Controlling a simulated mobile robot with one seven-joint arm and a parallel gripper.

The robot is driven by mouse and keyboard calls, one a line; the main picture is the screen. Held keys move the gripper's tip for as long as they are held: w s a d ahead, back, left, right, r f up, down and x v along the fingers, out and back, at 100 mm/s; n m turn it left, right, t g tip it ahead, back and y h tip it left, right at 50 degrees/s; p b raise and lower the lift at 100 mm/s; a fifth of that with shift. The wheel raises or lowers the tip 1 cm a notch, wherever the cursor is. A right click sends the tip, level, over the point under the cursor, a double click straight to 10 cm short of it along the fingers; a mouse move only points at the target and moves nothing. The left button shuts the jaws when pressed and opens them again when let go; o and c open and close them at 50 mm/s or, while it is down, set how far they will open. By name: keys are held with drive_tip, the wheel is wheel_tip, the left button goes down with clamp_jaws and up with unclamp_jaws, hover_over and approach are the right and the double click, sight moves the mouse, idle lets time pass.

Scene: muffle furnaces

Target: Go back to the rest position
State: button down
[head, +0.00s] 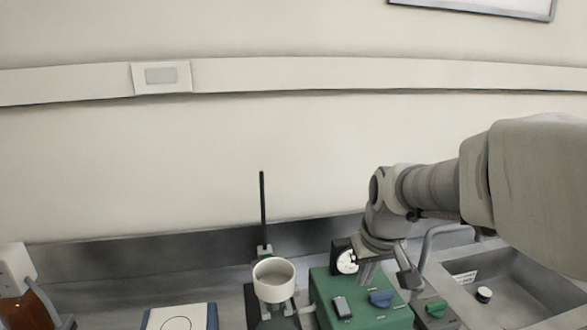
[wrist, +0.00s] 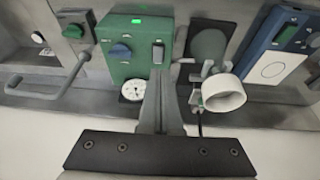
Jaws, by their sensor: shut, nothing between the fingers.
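My gripper (head: 366,272) is at the end of my arm, which reaches in from the right in the head view. It hangs just above the back part of a green box (head: 330,288) with a blue knob (head: 381,298) and a dark rocker switch (head: 342,307). In the wrist view my gripper (wrist: 160,75) shows its fingers together and empty, pointing toward the green box (wrist: 122,65). I cannot tell whether the fingertips touch the box.
A white cup-like vessel (head: 273,280) stands on a stand with a black rod (head: 263,210) left of the box. A round dial (head: 346,261) is behind the box. A sink (head: 520,285) lies right. A white-and-blue device (head: 180,318) is at front left.

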drive_tip(key=s+r+m+t, duration=0.1)
drive_tip(key=s+r, duration=0.3)
drive_tip(key=s, duration=1.3)
drive_tip(key=shift+s+a+r+m+t, duration=0.15)
drive_tip(key=shift+s+m+t, duration=0.1)
drive_tip(key=shift+m+t, duration=0.15)
